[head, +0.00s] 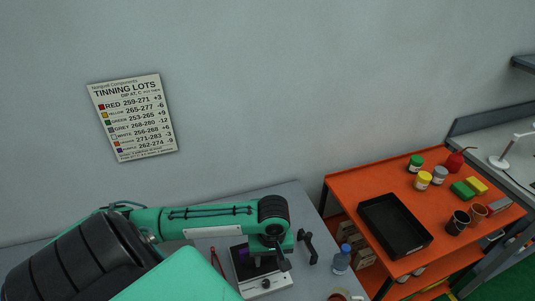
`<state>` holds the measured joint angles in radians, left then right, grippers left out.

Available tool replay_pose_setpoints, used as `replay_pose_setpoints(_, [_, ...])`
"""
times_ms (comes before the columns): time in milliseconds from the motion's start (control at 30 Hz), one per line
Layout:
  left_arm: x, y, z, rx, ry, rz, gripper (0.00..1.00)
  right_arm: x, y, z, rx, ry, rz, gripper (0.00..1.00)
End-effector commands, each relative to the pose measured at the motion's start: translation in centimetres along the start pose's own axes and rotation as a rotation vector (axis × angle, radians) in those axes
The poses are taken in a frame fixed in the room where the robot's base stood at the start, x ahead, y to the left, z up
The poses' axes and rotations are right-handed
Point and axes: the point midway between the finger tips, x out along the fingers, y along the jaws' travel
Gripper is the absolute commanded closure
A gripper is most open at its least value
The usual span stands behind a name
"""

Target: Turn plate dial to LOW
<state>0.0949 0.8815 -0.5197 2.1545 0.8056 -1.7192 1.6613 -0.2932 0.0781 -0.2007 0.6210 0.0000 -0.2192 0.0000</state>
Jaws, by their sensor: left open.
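The hot plate (251,285), a small white-and-black unit, stands on the grey bench below my left arm. Its front face carries a small dial (265,284); the setting is too small to read. My left gripper (283,262) hangs from the green wrist just above the right part of the plate. It is open, and its fingers are dark and partly hidden by the wrist. I see nothing between them and cannot tell whether they touch the plate. The wrist hides the back of the plate. My right gripper is not in view.
An orange cart (355,183) holds a black tray (394,225), jars and cups. A tinning chart (132,118) hangs on the wall.

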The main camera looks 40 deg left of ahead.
Motion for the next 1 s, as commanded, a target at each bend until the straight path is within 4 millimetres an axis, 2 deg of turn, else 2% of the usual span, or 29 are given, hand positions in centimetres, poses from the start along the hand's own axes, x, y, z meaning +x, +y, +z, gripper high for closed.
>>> replay_pose_setpoints(33, [0.6, -0.1, 0.1, -0.001, -0.003, -0.003, 0.56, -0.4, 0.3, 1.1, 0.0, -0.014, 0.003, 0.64])
replay_pose_setpoints(100, [1.7, -0.1, 0.1, -0.002, -0.002, -0.003, 0.56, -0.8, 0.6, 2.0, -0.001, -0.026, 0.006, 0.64])
replay_pose_setpoints(233, [4.3, -0.1, 0.1, -0.002, -0.002, -0.005, 0.56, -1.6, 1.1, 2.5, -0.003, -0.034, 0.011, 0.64])
replay_pose_setpoints(400, [8.0, -0.1, 0.0, -0.002, -0.001, -0.004, 0.56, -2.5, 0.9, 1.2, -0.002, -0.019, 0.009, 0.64])
replay_pose_setpoints(600, [11.2, -0.1, 0.0, -0.002, 0.0, -0.002, 0.56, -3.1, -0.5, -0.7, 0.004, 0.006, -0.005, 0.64])
replay_pose_setpoints(800, [12.8, -0.1, -0.1, 0.0, 0.002, 0.0, 0.56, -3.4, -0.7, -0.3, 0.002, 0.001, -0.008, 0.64])
replay_pose_setpoints(1000, [13.1, 0.0, 0.0, 0.001, 0.002, 0.001, 0.56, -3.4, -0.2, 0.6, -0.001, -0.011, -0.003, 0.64])
